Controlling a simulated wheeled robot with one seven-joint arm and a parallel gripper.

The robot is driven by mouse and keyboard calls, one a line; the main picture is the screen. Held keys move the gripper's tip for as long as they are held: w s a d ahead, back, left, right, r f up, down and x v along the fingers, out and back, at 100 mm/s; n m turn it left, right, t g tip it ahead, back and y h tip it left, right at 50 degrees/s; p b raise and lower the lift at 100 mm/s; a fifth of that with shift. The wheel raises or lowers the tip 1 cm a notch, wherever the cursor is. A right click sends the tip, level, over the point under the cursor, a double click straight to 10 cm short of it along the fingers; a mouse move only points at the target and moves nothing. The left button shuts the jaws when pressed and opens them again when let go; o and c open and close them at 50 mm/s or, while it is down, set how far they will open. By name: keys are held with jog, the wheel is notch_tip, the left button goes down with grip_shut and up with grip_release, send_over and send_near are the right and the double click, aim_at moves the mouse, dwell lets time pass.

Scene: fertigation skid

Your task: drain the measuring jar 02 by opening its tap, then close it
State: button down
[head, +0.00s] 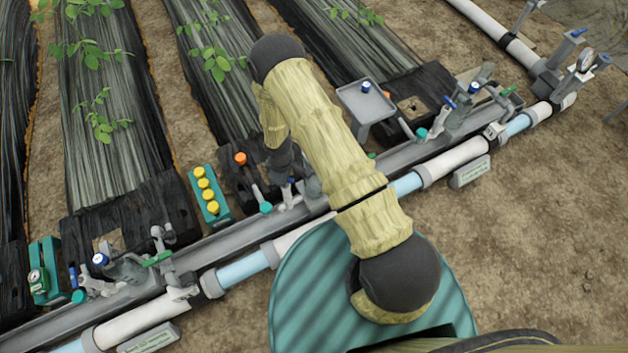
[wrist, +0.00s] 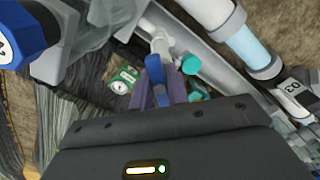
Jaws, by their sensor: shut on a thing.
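In the wrist view the two purple-grey fingers of my gripper (wrist: 160,92) are shut on a blue tap lever (wrist: 155,72). A pale stem (wrist: 160,44) rises just beyond it, and a teal cap (wrist: 191,64) is close on the right. A clear jar-like body (wrist: 100,22) shows at the upper left; its liquid level cannot be made out. A dark plate (wrist: 292,88) on the pipe carries a number, rotated and hard to read, 02 or 03. In the head view my arm covers the middle station and hides the fingertips, the lever and most of the jar there.
A large blue knob (wrist: 28,32) stands close on the left of the wrist view. In the head view a left station with a clear jar (head: 126,270) and a right one (head: 458,110) flank my arm. Yellow-capped bottles (head: 206,190) and a grey tray stand (head: 366,101) are nearby.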

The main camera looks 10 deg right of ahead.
jog(key=m, duration=0.4)
jog(key=shift+s+d+m, duration=0.15)
jog(key=shift+m, duration=0.25)
jog(key=m+p, duration=0.1)
jog(key=m, duration=0.4)
jog(key=c, duration=1.3)
grip_release()
jog(key=shift+r, duration=0.25)
notch_tip(320, 180, up, 10)
jog(key=p, duration=0.7)
jog(key=shift+f+p, duration=0.25)
jog(key=shift+p, duration=0.15)
